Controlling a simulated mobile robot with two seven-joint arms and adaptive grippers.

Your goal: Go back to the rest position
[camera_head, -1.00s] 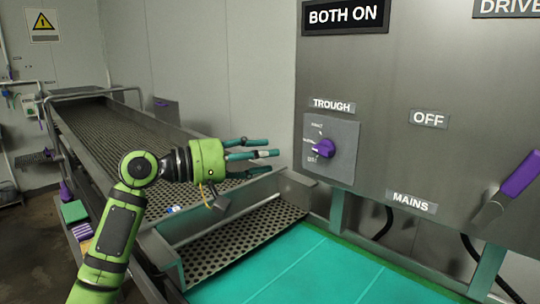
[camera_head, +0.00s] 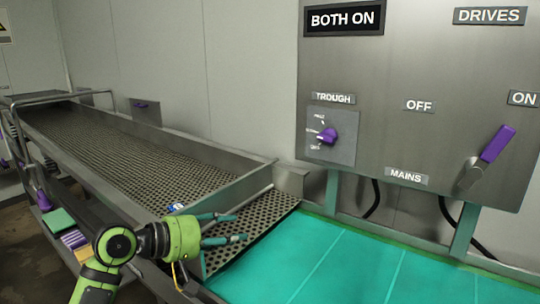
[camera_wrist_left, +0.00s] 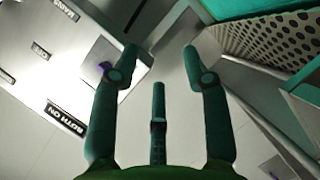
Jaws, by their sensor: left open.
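My left gripper (camera_head: 238,228) is green with teal fingers. It is open and empty, over the end of the perforated trough, low in the head view and apart from the control panel. In the left wrist view its fingers (camera_wrist_left: 160,75) are spread with nothing between them. The grey control panel (camera_head: 390,75) has a purple TROUGH knob (camera_head: 327,135) and a purple MAINS lever (camera_head: 496,145) that tilts up to the right, toward the ON label. My right gripper is out of view.
The long perforated trough (camera_head: 130,150) runs back to the left. A teal belt (camera_head: 350,265) lies at the front right below the panel. A small blue and white item (camera_head: 175,207) is by the trough's near side. Green and purple blocks (camera_head: 62,222) sit at the left.

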